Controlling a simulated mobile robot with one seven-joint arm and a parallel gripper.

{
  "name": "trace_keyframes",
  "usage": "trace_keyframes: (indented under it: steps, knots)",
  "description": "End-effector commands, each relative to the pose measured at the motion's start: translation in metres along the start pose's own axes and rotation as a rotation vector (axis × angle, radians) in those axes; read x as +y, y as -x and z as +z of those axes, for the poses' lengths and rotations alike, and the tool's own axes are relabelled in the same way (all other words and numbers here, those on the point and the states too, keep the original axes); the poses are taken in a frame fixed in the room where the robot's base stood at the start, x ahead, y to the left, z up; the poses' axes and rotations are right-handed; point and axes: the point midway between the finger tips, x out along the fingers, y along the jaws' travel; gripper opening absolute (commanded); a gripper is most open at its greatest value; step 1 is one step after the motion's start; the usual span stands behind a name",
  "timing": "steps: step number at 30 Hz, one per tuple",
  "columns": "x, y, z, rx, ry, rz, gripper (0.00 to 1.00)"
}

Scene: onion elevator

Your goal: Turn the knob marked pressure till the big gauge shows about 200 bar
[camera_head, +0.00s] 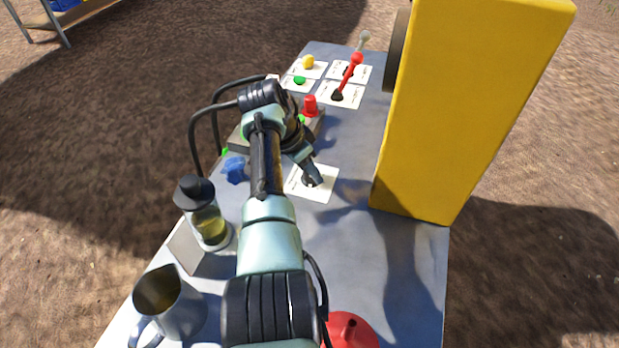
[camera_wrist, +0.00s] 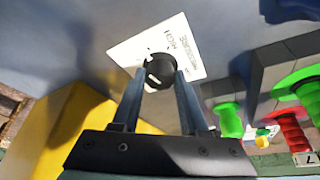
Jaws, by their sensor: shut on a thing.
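A small black knob (camera_wrist: 157,68) with a white mark sits on a white label plate (camera_wrist: 190,45) in the wrist view. Print on the plate appears to include the word pressure. My gripper (camera_wrist: 161,80) has one finger on each side of the knob and is shut on it. In the head view my gripper (camera_head: 311,178) reaches down to the same plate (camera_head: 325,185), mostly covering the knob. A dark round thing (camera_head: 397,50), perhaps the big gauge, shows edge-on at the yellow housing (camera_head: 470,110). No gauge face or reading is visible.
Red (camera_head: 354,72) and pale levers stand at the back of the grey bench (camera_head: 360,140). A red button (camera_head: 310,105) and blue valve handle (camera_head: 236,169) are near my arm. A glass oiler (camera_head: 209,222), metal jug (camera_head: 172,305) and red can (camera_head: 352,332) stand in front.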

Motion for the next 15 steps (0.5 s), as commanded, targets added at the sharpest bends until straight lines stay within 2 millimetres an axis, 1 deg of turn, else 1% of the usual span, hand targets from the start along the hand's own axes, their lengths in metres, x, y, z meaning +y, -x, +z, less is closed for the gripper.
trace_keyframes:
  steps: [1,9,15]
  knots:
    - [-0.0019,-0.0054,0.0020,0.002,-0.033,0.011,0.00]
    - [-0.0023,-0.0038,0.0012,0.001,-0.185,0.073,0.00]
    - [-0.0021,-0.0017,0.0003,0.000,-0.245,0.099,0.00]
